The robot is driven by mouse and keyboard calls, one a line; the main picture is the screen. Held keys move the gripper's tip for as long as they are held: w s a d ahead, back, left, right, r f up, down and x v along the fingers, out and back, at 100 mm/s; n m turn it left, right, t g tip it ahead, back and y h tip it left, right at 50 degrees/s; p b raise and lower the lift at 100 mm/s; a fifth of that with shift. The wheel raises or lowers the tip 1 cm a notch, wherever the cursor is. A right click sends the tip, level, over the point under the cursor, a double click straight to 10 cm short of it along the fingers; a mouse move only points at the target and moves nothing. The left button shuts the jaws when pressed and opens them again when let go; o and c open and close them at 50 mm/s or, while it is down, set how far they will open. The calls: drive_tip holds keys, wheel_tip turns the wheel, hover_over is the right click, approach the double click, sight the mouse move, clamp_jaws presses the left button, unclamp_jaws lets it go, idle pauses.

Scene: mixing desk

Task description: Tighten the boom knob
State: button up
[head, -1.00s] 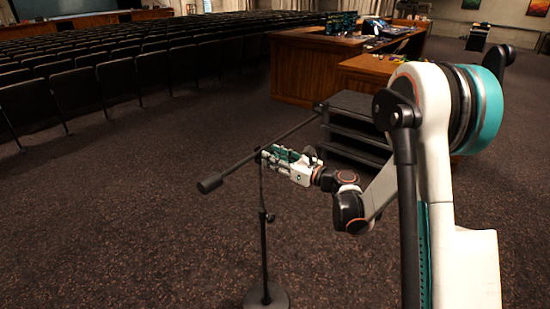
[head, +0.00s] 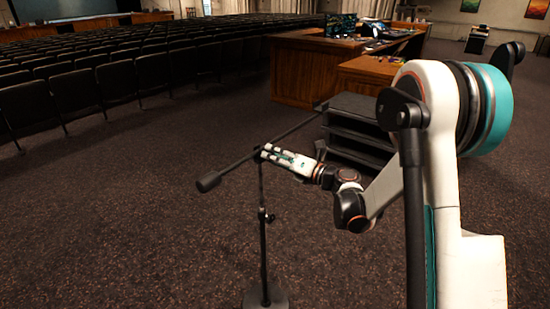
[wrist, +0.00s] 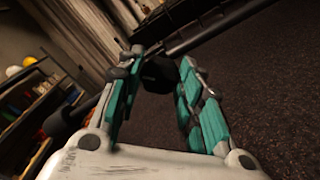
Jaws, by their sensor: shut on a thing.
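The microphone stand has a thin upright pole (head: 263,240) on a round dark base (head: 266,299). Its black boom (head: 235,165) slopes up to the right, with a thick dark end (head: 208,182) at lower left. My gripper (head: 266,151) is at the top of the pole, where the boom crosses. In the head view it hides the boom knob. In the wrist view the dark boom knob (wrist: 158,74) sits between the tips of my gripper's teal-padded fingers (wrist: 160,78), which are shut on it. The boom (wrist: 215,28) passes just beyond the fingertips.
A dark stepped unit (head: 358,125) stands behind my arm, in front of a wooden desk (head: 298,75) with equipment on it. Rows of dark seats (head: 85,92) fill the left. The carpet around the stand base is clear.

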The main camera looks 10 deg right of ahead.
drive_tip(key=shift+f+m+b, duration=0.2)
drive_tip(key=shift+m+b, duration=0.25)
drive_tip(key=shift+m, duration=3.85)
drive_tip(key=o, duration=1.1)
drive_tip(key=shift+c, duration=0.2)
drive_tip(key=shift+d, duration=0.15)
drive_tip(key=v, duration=1.1)
drive_tip(key=shift+s+d, duration=0.25)
drive_tip(key=shift+s, duration=0.1)
